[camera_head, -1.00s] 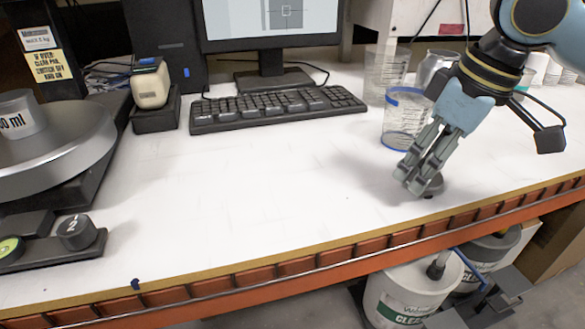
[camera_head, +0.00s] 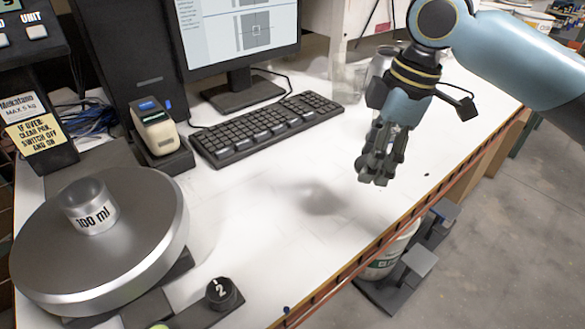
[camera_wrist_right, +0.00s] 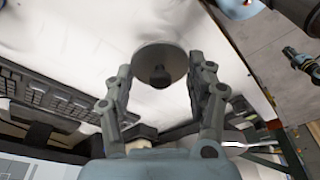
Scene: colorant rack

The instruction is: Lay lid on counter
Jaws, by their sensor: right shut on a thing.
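The lid (camera_wrist_right: 148,57) is a grey disc with a dark knob in the middle, seen in the right wrist view between my right gripper's fingertips (camera_wrist_right: 160,80). In the head view my right gripper (camera_head: 376,170) points down over the white counter (camera_head: 255,235), and the lid is mostly hidden at its fingertips. The gripper is shut on the lid. A soft shadow lies on the counter to the lower left of the gripper, and the lid looks raised above the surface. My left gripper is not in view.
A black keyboard (camera_head: 268,128) and a monitor (camera_head: 235,35) stand at the back. A black knob (camera_head: 222,293) is at the front. The middle counter is clear.

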